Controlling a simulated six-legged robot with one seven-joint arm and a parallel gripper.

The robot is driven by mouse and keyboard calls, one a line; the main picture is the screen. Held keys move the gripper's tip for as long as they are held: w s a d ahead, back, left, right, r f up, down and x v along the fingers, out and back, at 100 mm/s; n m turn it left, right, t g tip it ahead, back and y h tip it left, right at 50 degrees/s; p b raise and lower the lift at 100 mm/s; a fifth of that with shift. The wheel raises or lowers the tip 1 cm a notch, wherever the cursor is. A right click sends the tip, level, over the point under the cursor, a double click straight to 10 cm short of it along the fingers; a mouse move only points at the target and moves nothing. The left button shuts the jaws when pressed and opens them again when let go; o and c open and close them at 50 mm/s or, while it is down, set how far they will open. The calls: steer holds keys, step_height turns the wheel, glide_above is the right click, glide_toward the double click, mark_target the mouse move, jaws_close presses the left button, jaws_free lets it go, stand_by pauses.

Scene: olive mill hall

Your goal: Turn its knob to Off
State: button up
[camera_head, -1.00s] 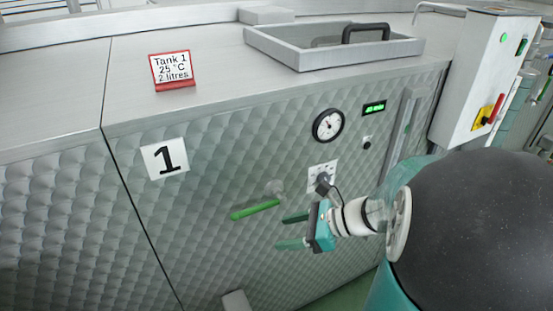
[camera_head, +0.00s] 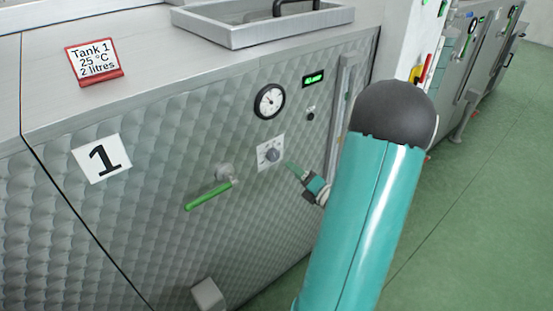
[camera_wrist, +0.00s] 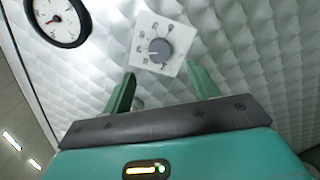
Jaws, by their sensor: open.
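The knob (camera_head: 271,155) is a round grey dial on a white square plate (camera_head: 263,162) on the quilted metal front of tank 1. In the wrist view the knob (camera_wrist: 160,50) sits on its plate with small marks around it, too small to read. My gripper (camera_head: 292,170) is just right of and below the knob in the head view. In the wrist view its two green fingers (camera_wrist: 162,82) stand apart, with the knob beyond the tips, roughly between them. The fingers look empty and apart from the knob. My arm hides part of the panel's right side.
A green-handled valve (camera_head: 209,194) sticks out left of and below the knob. A round gauge (camera_head: 269,100) and a green display (camera_head: 313,79) are above. A small black button (camera_head: 310,114) is at upper right. A tray (camera_head: 255,30) and a red sign (camera_head: 94,63) stand on top.

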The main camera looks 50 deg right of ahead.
mark_target(276, 157)
steer(key=w, duration=0.8)
steer(key=shift+w+d, duration=0.35)
steer(key=shift+d, duration=0.05)
steer(key=shift+c, duration=0.5)
steer(key=c, duration=0.9)
